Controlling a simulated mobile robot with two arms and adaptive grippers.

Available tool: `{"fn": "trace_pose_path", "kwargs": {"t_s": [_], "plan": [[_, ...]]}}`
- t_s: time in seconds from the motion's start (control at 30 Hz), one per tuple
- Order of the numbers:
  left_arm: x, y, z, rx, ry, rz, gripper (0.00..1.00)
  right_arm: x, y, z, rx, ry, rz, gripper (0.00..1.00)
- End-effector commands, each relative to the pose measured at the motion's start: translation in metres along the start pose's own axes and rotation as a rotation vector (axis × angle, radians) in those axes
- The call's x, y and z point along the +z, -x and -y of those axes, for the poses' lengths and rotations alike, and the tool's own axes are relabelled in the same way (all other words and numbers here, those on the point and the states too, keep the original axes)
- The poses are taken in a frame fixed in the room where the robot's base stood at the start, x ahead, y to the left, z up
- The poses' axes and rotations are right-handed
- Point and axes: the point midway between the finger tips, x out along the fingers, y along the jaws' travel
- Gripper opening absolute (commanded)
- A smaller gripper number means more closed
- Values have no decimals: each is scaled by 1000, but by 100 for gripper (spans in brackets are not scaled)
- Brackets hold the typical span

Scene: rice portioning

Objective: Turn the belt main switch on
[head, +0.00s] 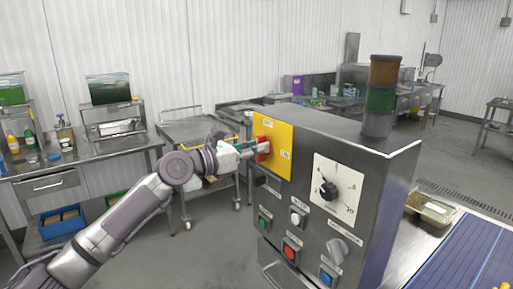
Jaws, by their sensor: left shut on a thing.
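The belt main switch (262,148) is a red handle on a yellow plate (279,151) at the upper left of the steel control box (340,136). My left gripper (255,149) reaches in from the left and its fingertips are shut on the red handle. The fingers hide part of the handle, and the small marks on the plate are too small to read, so I cannot tell the switch position.
The box also carries a dial (329,190), a grey knob (337,250) and several coloured push buttons, with a stack light (380,97) on top. A blue belt (470,262) with a tray (430,210) beside it lies at right. A steel trolley (190,130) stands behind my left arm.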

Motion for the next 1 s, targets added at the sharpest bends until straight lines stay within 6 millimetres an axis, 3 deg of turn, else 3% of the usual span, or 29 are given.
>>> {"fn": "trace_pose_path", "kwargs": {"t_s": [0.37, 1.0], "plan": [[1, 0, 1, 0, -85, 0, 0, -1, 7, -3, 3, 2, 0, 40], [-2, 0, 5, 0, -648, 1, 0, -2, 17, -2, 3, 1, 0, 40]]}}
